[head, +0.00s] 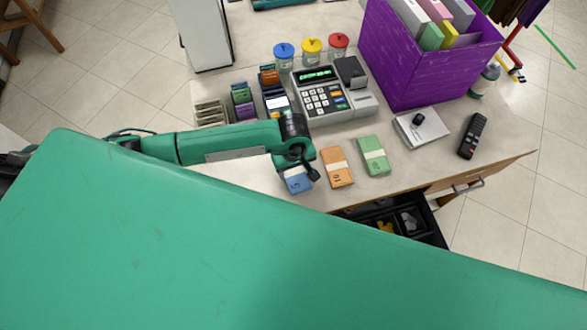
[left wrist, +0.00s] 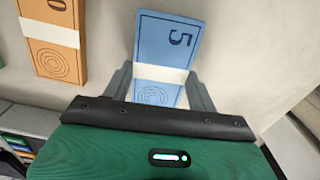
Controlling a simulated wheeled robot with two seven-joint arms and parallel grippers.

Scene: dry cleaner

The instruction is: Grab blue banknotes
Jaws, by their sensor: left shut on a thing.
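The blue banknotes (head: 297,182) are a banded stack near the front edge of the counter, left of the orange stack. They also show in the left wrist view (left wrist: 165,52), with a white band and a 5. My left gripper (head: 303,172) is over the stack, and its arm hides part of it. In the left wrist view the two fingers (left wrist: 160,88) are shut on the stack, one on each side. The stack appears to be at counter level; I cannot tell whether it is lifted. My right gripper is not in view.
Orange banknotes (head: 338,167) and green banknotes (head: 373,156) lie to the right. A cash register (head: 325,97) stands behind, with jars at the back. An open drawer (head: 432,225) is below the counter.

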